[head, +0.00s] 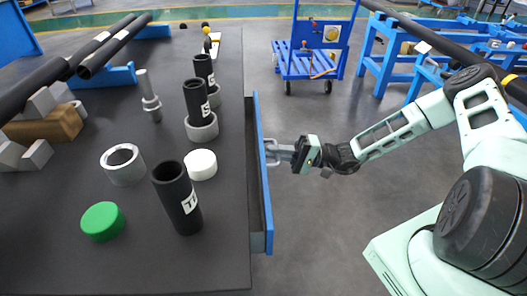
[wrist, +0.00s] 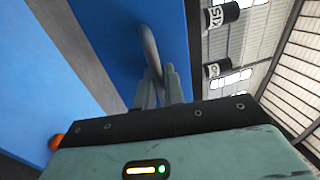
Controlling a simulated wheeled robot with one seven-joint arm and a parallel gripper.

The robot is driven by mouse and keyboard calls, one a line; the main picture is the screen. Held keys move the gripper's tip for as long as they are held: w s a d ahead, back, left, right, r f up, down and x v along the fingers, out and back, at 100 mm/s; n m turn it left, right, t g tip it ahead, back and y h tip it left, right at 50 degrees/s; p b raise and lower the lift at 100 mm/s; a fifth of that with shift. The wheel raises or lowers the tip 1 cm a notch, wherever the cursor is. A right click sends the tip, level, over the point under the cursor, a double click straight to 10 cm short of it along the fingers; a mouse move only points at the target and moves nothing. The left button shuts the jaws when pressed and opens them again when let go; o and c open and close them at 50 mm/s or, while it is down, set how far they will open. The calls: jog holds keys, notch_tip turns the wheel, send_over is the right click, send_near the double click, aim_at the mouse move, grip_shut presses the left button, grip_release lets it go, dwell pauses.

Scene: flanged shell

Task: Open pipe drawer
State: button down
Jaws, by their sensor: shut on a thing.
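The blue drawer front (head: 262,175) runs along the right side of the dark table in the head view. It stands a little out from the table edge, with a narrow dark gap behind it, so the drawer is partly open. My gripper (head: 283,152) is at the outer face of the drawer front, near its middle. In the wrist view the grey fingers (wrist: 160,88) are shut on the curved metal handle (wrist: 149,45) of the blue panel (wrist: 115,40). The drawer's contents cannot be made out.
The dark table (head: 120,250) bears black pipes (head: 178,200), a metal ring (head: 122,164), a white disc (head: 201,164) and a green cap (head: 102,221). A blue cart (head: 310,60) stands behind. The floor right of the drawer is clear up to my base.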

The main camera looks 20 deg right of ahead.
jog(key=r+v, duration=0.2)
jog(key=v, duration=1.1)
jog(key=d+r+v, duration=0.1)
jog(key=r+v, duration=0.2)
jog(key=v, duration=1)
jog(key=shift+s+b, duration=0.2)
jog(key=shift+b, duration=0.1)
jog(key=shift+f, duration=0.1)
jog(key=c, duration=1.6)
grip_release()
jog(key=shift+a, duration=0.1)
jog(key=b+v, duration=0.2)
jog(key=v, duration=1.5)
jog(key=shift+d, duration=0.2)
